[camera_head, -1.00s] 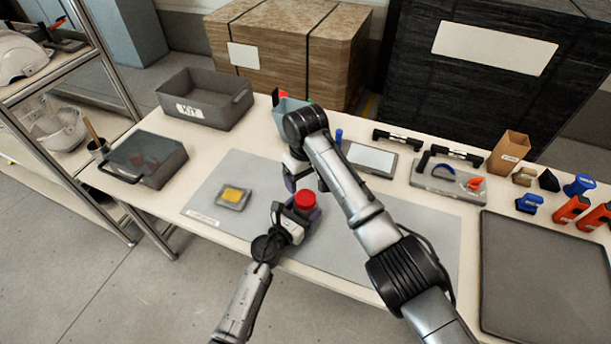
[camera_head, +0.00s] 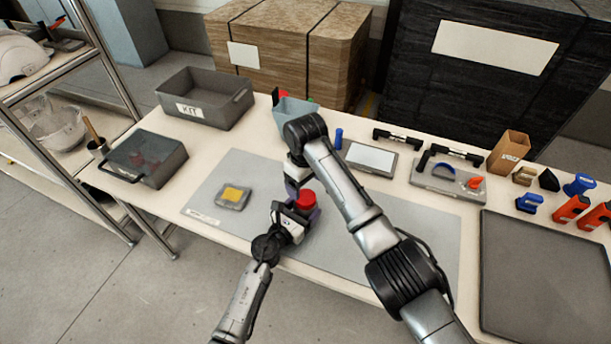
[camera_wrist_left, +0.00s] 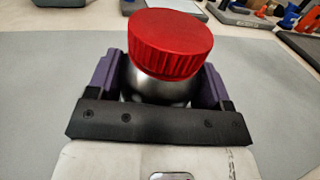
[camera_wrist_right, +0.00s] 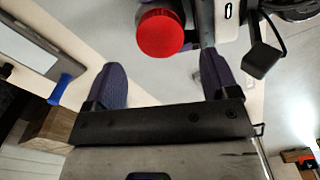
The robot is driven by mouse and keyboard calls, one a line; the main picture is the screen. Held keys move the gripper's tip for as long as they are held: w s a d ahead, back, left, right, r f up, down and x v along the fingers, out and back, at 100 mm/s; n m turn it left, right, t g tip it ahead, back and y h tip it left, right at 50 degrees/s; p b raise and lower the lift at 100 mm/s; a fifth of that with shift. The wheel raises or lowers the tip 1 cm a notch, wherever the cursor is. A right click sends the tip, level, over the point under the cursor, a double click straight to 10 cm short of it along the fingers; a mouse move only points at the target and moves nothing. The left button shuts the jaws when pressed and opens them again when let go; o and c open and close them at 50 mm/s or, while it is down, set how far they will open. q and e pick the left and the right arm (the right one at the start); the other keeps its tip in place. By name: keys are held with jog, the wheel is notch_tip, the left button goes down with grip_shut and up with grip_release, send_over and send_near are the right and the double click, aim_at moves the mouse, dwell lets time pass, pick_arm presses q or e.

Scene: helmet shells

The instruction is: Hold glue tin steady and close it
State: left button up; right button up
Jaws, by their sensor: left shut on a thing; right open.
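The glue tin (camera_wrist_left: 150,88) is a silver metal can with a red ribbed lid (camera_wrist_left: 170,42) on top. In the head view the red lid (camera_head: 306,199) shows above the grey mat. My left gripper (camera_head: 297,210) is shut around the tin's body, with purple fingers on both sides in the left wrist view. The lid sits on the tin and looks slightly tilted in that view; I cannot tell how tight it is. My right gripper (camera_wrist_right: 165,85) is open and empty, its fingers apart, close to the lid. In the head view my right arm partly hides its fingers.
A grey mat (camera_head: 225,170) lies under the tin, with a small tray holding a yellow pad (camera_head: 232,196) on it. A KIT bin (camera_head: 205,98) and a lidded grey box (camera_head: 146,158) stand left. A blue-grey bin (camera_head: 295,112) stands behind my right arm. A dark tray (camera_head: 545,275) lies right.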

aim_at(305, 196)
jog(key=shift+f, duration=2.85)
jog(key=shift+c, duration=0.2)
jog(key=c, duration=0.9)
jog(key=m, duration=0.5)
jog(key=o, duration=1.1)
notch_tip(305, 196, up, 12)
